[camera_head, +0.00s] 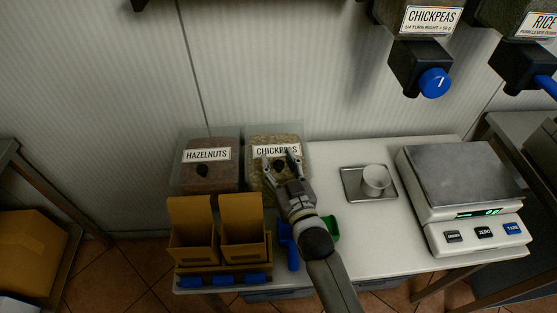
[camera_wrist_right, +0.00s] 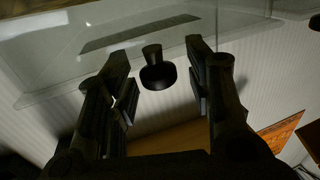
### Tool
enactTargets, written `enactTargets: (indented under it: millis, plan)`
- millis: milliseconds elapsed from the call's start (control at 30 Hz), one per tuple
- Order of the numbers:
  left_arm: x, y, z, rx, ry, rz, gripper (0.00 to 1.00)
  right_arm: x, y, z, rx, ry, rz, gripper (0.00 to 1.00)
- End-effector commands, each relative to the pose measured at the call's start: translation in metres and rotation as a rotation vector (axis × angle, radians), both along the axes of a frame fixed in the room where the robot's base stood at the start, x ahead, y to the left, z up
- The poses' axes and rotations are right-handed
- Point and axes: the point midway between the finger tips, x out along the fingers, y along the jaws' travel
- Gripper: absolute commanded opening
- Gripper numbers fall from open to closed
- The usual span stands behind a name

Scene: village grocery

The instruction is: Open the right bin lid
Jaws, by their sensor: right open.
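The right bin (camera_head: 299,137) is clear, holds chickpeas and bears a CHICKPEAS label. It stands at the back of the counter, and its transparent lid looks closed. My right gripper (camera_head: 281,158) is over the front of this bin and hides part of the label. In the right wrist view the right gripper (camera_wrist_right: 160,82) is open and empty. A black knob (camera_wrist_right: 157,74) on the clear lid (camera_wrist_right: 235,32) shows between its two fingers, apart from both. In the head view the gripper hides this knob. My left gripper is not in view.
The HAZELNUTS bin (camera_head: 207,180) with a dark knob (camera_head: 202,170) stands close on the left. Cardboard boxes (camera_head: 192,245) stand in front of it. A metal tray (camera_head: 350,190) with a cup (camera_head: 375,177) and a scale (camera_head: 462,175) are to the right. Dispensers (camera_head: 415,62) hang above.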

Motion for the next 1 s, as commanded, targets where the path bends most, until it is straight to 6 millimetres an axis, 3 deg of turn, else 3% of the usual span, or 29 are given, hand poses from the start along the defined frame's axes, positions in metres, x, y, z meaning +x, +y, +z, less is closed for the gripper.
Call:
enactTargets:
  millis: [367, 700, 1000]
  plan:
    - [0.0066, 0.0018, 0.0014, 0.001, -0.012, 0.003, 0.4, 0.0049, 0.0012, -0.0003, 0.0, 0.001, 0.0, 0.46]
    - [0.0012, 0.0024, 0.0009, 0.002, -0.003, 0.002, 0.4, 0.0046, 0.0012, -0.0002, 0.0, 0.001, 0.0, 0.02]
    - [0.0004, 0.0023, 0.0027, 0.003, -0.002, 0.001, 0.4, 0.0061, 0.0012, 0.0015, -0.001, 0.004, 0.0, 0.0]
